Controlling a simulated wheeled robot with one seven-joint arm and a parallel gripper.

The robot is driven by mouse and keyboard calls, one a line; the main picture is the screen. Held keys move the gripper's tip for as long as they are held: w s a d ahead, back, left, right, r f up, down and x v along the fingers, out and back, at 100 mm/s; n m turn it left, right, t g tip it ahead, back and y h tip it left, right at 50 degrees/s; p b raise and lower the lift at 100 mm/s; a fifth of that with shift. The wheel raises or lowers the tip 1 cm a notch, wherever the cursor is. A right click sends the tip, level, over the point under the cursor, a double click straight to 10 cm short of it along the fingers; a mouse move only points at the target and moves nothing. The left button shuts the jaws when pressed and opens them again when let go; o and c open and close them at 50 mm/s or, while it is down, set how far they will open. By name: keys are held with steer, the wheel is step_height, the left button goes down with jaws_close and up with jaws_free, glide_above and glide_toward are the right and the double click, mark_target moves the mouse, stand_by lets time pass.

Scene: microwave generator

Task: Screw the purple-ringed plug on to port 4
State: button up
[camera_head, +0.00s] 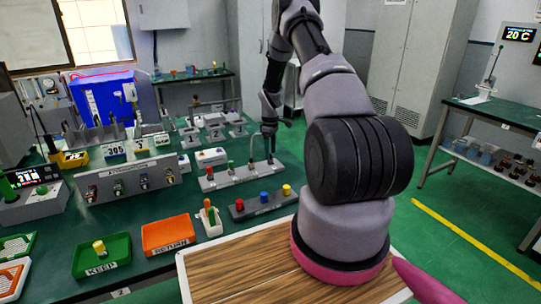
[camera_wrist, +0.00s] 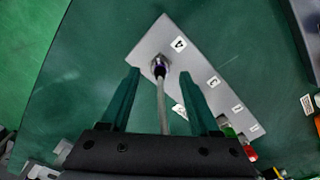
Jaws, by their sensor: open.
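The grey port panel (camera_head: 240,178) lies on the green bench; in the wrist view its plate (camera_wrist: 190,75) carries labels 4, 3 and lower numbers. The purple-ringed plug (camera_wrist: 160,70) sits at the metal port 4 (camera_wrist: 158,60), beside the label 4. Whether its thread is engaged I cannot tell. Its grey cable (camera_wrist: 163,110) runs back between my fingers. My gripper (camera_wrist: 160,75) is open, with one green finger on each side of the plug and a gap to both. In the head view my gripper (camera_head: 269,150) points down over the panel's right end.
Green and red plugs (camera_wrist: 228,131) stand at the panel's other end. In front is a dark strip with red, blue and yellow caps (camera_head: 263,198). A green KEEP tray (camera_head: 88,265) and an orange tray (camera_head: 168,236) lie at the front left.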

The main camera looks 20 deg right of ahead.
steer(key=shift+f, duration=0.95)
steer(key=shift+c, duration=0.3)
jaws_close()
